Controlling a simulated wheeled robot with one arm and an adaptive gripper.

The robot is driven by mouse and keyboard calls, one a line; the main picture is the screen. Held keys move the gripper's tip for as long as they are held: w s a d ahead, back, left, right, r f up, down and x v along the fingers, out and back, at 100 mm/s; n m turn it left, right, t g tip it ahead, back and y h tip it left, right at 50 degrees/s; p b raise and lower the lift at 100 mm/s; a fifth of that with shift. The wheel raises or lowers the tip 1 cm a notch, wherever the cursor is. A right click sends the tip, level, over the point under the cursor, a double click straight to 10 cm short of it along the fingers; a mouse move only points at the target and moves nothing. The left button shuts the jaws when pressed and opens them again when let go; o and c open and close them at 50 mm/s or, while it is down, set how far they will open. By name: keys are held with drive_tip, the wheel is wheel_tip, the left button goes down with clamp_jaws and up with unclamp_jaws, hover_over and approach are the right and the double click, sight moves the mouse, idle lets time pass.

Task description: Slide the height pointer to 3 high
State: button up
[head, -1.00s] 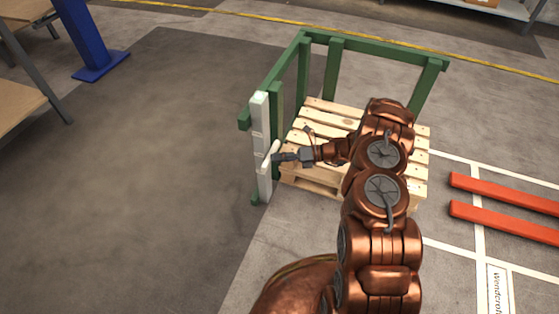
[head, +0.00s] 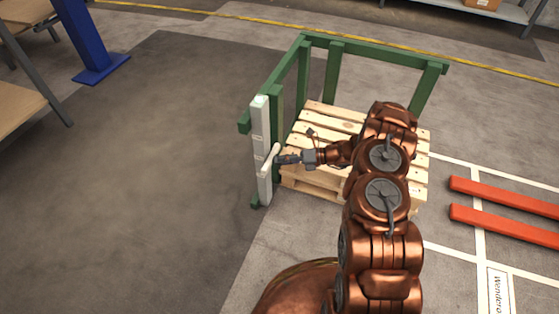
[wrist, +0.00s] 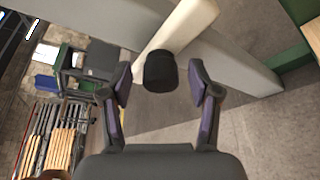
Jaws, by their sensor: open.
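The white upright board (head: 261,130) stands at the left front of the green frame and has faint marks down its face. The height pointer, a pale bar (head: 270,158), sits on the lower half of the board. In the wrist view the pale bar (wrist: 182,25) crosses the board (wrist: 235,65) and carries a black knob (wrist: 160,72). My gripper (head: 280,160) is at the pointer. In the wrist view my gripper (wrist: 163,92) is open, with one finger on each side of the knob and a gap to both. The mark labels are too small to read.
A wooden pallet (head: 318,120) lies inside the green frame (head: 375,50), under my arm. Two red forks (head: 505,193) lie on the floor at right. A blue post (head: 90,40) stands at upper left. The floor left of the board is clear.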

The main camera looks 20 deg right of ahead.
drive_tip(key=v, duration=1)
drive_tip(key=shift+d, duration=0.35)
drive_tip(key=shift+s+r, duration=0.1)
drive_tip(key=shift+r, duration=0.1)
drive_tip(key=s+a+r+n+g+p, duration=0.1)
drive_tip(key=a+r+n+g+p, duration=0.2)
drive_tip(key=r, duration=0.4)
drive_tip(key=s+a+r+n+h+p, duration=0.1)
drive_tip(key=a+r+n+p, duration=0.25)
drive_tip(key=r, duration=0.45)
drive_tip(key=s+a+r+n+g+p, duration=0.1)
drive_tip(key=a+r+n+g+p, duration=0.1)
drive_tip(key=a+r, duration=0.35)
drive_tip(key=s+a+r+n+g+h+p, duration=0.25)
drive_tip(key=s+r+n+p, duration=0.2)
drive_tip(key=r, duration=0.45)
drive_tip(key=s+a+r+n+g+h+p, duration=0.1)
drive_tip(key=s+a+r+n+p, duration=0.3)
drive_tip(key=r, duration=0.6)
drive_tip(key=s+r+n+h+p, duration=0.5)
drive_tip(key=s+r+n+p, duration=0.35)
drive_tip(key=s+r, duration=0.55)
drive_tip(key=s+d+r+n+t+h+p, duration=0.2)
drive_tip(key=s+d+r+n+h+p, duration=0.3)
drive_tip(key=s+r+p, duration=0.6)
drive_tip(key=s+d+n, duration=0.2)
drive_tip(key=s, duration=0.1)
drive_tip(key=shift+d+r, duration=0.3)
drive_tip(key=shift+r, duration=0.05)
